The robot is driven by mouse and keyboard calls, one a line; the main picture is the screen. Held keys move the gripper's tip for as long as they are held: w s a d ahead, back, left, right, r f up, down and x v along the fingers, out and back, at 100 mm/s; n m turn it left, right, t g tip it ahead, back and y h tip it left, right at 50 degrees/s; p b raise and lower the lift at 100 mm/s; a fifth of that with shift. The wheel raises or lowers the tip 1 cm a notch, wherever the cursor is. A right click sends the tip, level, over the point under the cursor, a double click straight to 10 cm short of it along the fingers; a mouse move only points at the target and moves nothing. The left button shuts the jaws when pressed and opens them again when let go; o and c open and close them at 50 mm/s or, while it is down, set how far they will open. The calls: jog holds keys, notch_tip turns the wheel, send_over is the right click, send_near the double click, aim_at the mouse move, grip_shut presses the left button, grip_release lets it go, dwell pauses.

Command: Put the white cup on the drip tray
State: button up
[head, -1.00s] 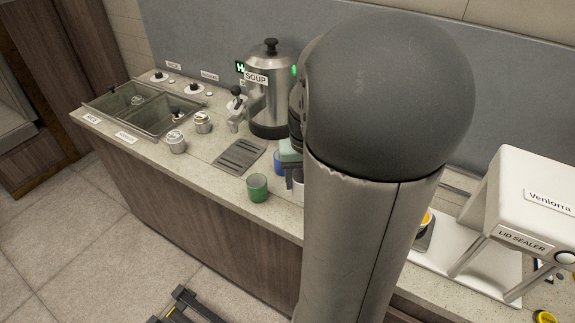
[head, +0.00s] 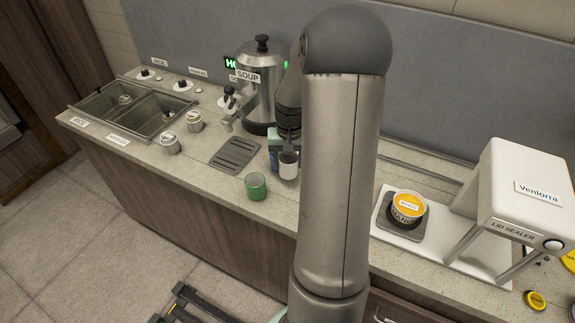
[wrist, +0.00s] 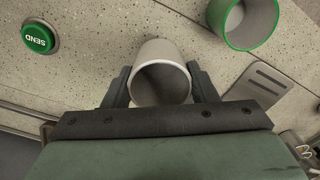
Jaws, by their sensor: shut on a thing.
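The white cup (head: 288,168) is upright near the counter's front, right of the green cup. In the wrist view the white cup (wrist: 160,52) sits between both fingers, its open mouth showing. My gripper (wrist: 160,88) is shut on it; in the head view my gripper (head: 288,152) is partly hidden by my arm. I cannot tell whether the cup touches the counter. The drip tray (head: 236,153) is a grey slotted plate left of the cup, below the soup urn's tap, and is empty. The drip tray also shows at the right of the wrist view (wrist: 248,92).
A green cup (head: 255,187) stands between the drip tray and the front edge. The soup urn (head: 262,85) stands behind the tray. Two small tins (head: 170,143) are left. A lid sealer (head: 520,195) is right.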

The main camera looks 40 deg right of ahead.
aim_at(287, 168)
jog(key=shift+w+f, duration=0.15)
jog(key=shift+f, duration=0.05)
jog(key=shift+w+d+f, duration=0.1)
jog(key=shift+w+f, duration=0.05)
jog(key=shift+f, duration=1.7)
jog(key=o, duration=1)
notch_tip(287, 168, up, 12)
jog(key=s+a+r+n, duration=0.2)
jog(key=s+a, duration=0.4)
jog(key=a, duration=0.4)
jog(key=s+a+r+n, duration=0.1)
jog(key=s+a+n, duration=0.2)
jog(key=a, duration=0.8)
jog(key=s+b, duration=0.1)
jog(key=s, duration=0.1)
jog(key=shift+s+r+h, duration=0.3)
jog(key=shift+s+r, duration=0.05)
jog(key=shift+o, duration=0.5)
jog(key=s+a+f+n, duration=0.1)
jog(key=s+a+n, duration=0.1)
jog(key=s+a, duration=0.2)
jog(key=shift+s+a+f+t, duration=0.15)
jog(key=shift+s+f+t, duration=0.15)
jog(key=shift+s, duration=0.85)
